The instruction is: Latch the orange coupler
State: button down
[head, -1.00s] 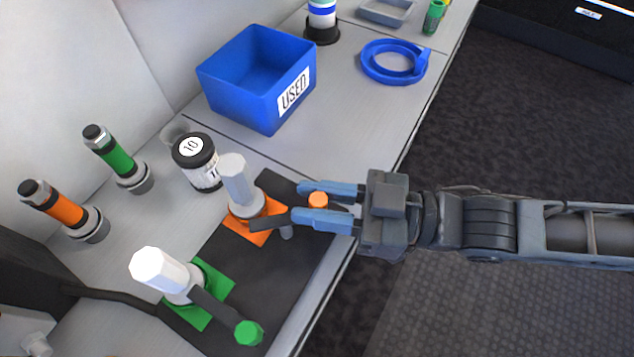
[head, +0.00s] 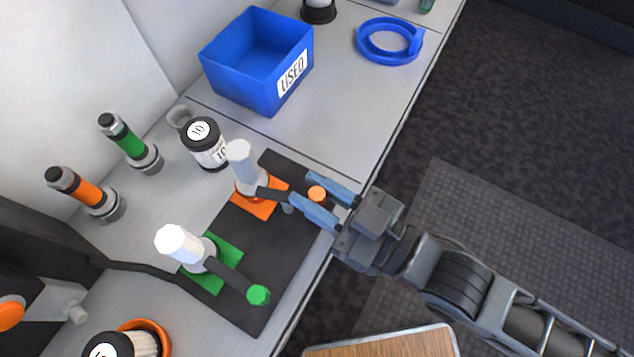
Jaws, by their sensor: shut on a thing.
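The orange coupler has a pale grey octagonal top (head: 241,158) and stands upright on an orange square plate (head: 262,207) on a black mat. Its dark lever (head: 272,194) runs right toward an orange knob (head: 317,193). My gripper (head: 320,196) comes from the lower right, with one blue finger on each side of the knob, and is shut on it. The near finger hides part of the lever. A short grey post (head: 287,209) stands just below the lever, partly hidden by that finger.
A white-topped green coupler (head: 183,244) with a green-knobbed lever (head: 258,294) stands nearer on the mat (head: 268,262). A black-lidded jar (head: 205,146), a blue USED bin (head: 262,97) and two cylinders, green (head: 130,144) and orange (head: 86,193), stand left and behind.

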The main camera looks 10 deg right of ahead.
jog(key=shift+s+a+m+t+h+p, duration=0.1)
jog(key=shift+s+m+t+h+p, duration=0.2)
jog(key=shift+m+t+h, duration=0.5)
jog(key=shift+s+a+m+t+h+p, duration=0.15)
jog(key=shift+m+t+h+p, duration=0.15)
jog(key=shift+m+t+h, duration=0.45)
jog(key=shift+h, duration=0.25)
jog(key=shift+s+a+f+m+t+h, duration=0.1)
jog(key=shift+s+m+t+h, duration=0.15)
jog(key=shift+h, duration=0.15)
jog(key=c, duration=1)
grip_release()
jog(key=b+v, duration=0.1)
jog(key=v, duration=0.6)
jog(key=shift+s, duration=0.35)
